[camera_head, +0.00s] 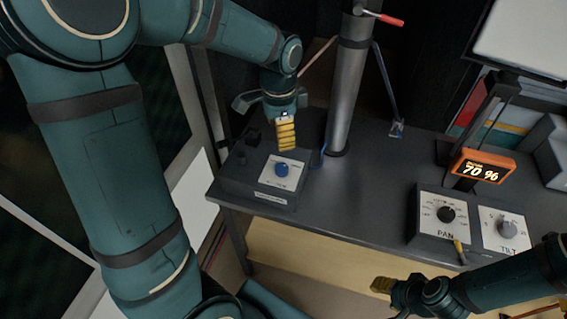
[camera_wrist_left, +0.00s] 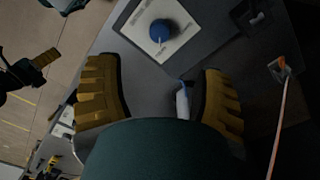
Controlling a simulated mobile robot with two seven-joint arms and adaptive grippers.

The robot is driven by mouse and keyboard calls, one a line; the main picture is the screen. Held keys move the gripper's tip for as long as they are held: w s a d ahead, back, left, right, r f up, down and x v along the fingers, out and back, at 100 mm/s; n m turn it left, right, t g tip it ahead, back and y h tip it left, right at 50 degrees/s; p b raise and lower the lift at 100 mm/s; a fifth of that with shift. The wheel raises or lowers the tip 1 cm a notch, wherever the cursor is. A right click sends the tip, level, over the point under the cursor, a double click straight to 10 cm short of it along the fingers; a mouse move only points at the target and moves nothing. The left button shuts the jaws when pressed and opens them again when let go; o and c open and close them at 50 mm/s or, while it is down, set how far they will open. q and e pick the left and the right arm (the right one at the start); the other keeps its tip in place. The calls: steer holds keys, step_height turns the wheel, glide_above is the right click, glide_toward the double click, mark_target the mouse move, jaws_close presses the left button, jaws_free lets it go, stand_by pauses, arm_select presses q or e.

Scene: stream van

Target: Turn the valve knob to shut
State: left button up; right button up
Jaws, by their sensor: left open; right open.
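The blue valve knob (camera_head: 282,170) sits on a white plate on top of a dark box (camera_head: 250,186) at the left of the desk. It also shows in the left wrist view (camera_wrist_left: 163,30), ahead of the fingers, with a small pale pointer mark toward its plate's label. My left gripper (camera_head: 287,134) is above and just behind the knob, pointing down, not touching it. In the left wrist view its yellow ridged fingers (camera_wrist_left: 160,97) are spread wide with nothing between them. My right gripper (camera_head: 384,285) is low in front of the desk, far from the knob.
A metal pole (camera_head: 345,100) with a red-handled lever (camera_head: 388,20) rises behind the box. The desk (camera_head: 345,197) between is clear.

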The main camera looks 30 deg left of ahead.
mark_target(281, 166)
arm_select(q)
steer(key=f+b, duration=0.1)
steer(key=f, duration=0.5)
steer(key=f+b, duration=0.2)
steer(key=f, duration=0.4)
steer(key=shift+s+d+f, duration=0.15)
steer(key=shift+d+f, duration=0.05)
steer(key=shift+f, duration=0.05)
jaws_close()
